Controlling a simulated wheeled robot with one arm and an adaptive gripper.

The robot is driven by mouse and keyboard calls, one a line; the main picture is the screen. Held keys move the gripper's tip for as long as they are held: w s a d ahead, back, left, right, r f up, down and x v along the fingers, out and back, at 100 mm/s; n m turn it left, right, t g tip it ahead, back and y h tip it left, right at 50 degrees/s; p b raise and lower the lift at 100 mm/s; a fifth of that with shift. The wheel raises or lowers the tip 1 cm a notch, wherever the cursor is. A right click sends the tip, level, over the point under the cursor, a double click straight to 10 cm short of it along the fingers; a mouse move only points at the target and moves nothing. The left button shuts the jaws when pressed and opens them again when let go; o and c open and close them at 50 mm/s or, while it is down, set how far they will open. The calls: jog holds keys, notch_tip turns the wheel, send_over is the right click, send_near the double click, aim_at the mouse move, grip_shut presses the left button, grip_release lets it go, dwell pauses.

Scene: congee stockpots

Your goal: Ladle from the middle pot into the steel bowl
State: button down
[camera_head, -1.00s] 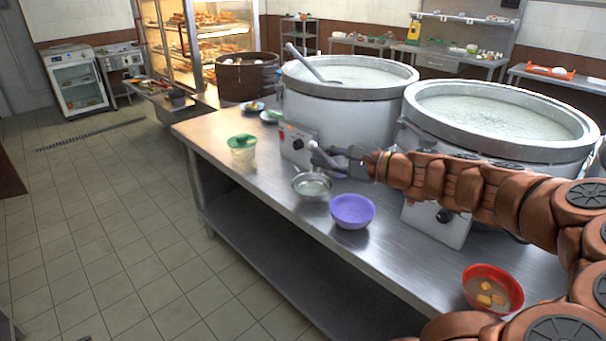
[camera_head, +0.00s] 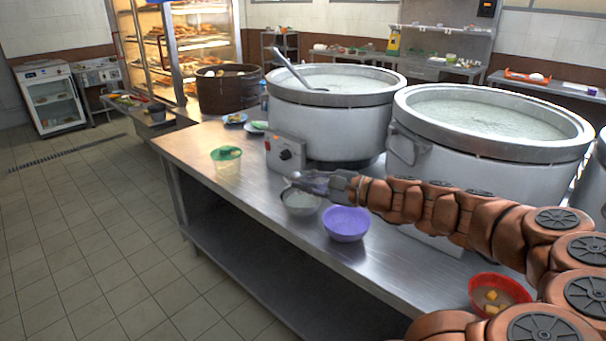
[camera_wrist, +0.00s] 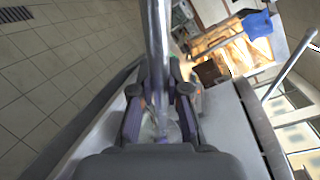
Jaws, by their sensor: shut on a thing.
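My gripper (camera_head: 322,182) is shut on a metal ladle handle, which shows as a steel rod (camera_wrist: 156,40) between the fingers in the wrist view. The ladle's bowl end cannot be made out. The steel bowl (camera_head: 301,207) stands on the counter just below my gripper, partly covered by it; its inside looks pale grey. The middle pot (camera_head: 420,165) is the large white one with a steel rim, right of and behind my gripper, full of pale congee (camera_head: 487,115).
The left pot (camera_head: 325,125) has another ladle (camera_head: 292,68) leaning in it. A purple bowl (camera_head: 346,224) sits beside the steel bowl. A third pot is cut off at right.

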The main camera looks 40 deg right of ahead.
jog(key=shift+r+g+p, duration=0.2)
jog(key=shift+g+p, duration=0.1)
jog(key=shift+p, duration=0.4)
